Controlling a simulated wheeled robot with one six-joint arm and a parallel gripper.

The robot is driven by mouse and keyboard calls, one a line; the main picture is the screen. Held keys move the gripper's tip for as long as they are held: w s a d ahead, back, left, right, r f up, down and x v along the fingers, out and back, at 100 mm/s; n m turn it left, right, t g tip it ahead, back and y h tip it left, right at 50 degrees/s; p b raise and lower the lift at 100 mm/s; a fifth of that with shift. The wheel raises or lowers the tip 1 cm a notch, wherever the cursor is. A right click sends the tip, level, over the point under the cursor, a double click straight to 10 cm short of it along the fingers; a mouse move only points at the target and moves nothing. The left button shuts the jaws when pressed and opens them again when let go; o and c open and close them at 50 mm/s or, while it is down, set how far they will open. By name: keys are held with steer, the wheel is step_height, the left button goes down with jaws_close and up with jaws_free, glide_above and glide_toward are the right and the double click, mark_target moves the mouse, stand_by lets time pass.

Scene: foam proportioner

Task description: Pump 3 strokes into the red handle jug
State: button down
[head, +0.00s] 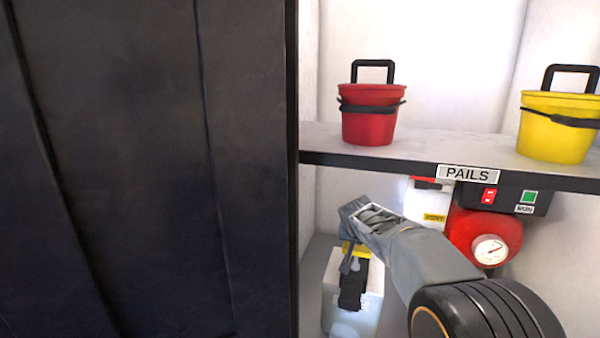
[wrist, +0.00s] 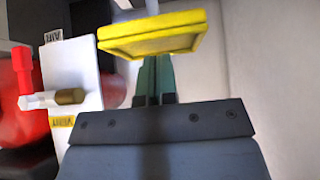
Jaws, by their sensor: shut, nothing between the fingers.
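In the wrist view, my gripper (wrist: 153,78) is shut and empty, its fingers pointing up the picture at a yellow slab (wrist: 155,38). The slab hides the fingertips, so I cannot tell whether they touch. In the head view, a white jug-like container (head: 338,297) with a black part on its front stands below my wrist, with a yellow part (head: 361,250) at its top. A second white container (head: 414,205) with a red top and yellow label stands behind my arm. The wrist view shows a white body (wrist: 72,70) with a red upright part (wrist: 23,68). I cannot tell which is the red handle jug.
A shelf edge marked PAILS (head: 468,174) runs above my arm, bearing a red pail (head: 369,122) and a yellow pail (head: 556,135). A red tank with a gauge (head: 490,250) sits right of my arm. A dark panel (head: 150,170) fills the left.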

mark_target(357, 250)
steer(key=shift+f+b, duration=2.25)
steer(key=shift+f, duration=0.3)
steer(key=shift+r, duration=0.15)
steer(key=shift+r+p, duration=2.1)
steer(key=shift+r, duration=0.8)
steer(key=shift+f, duration=0.2)
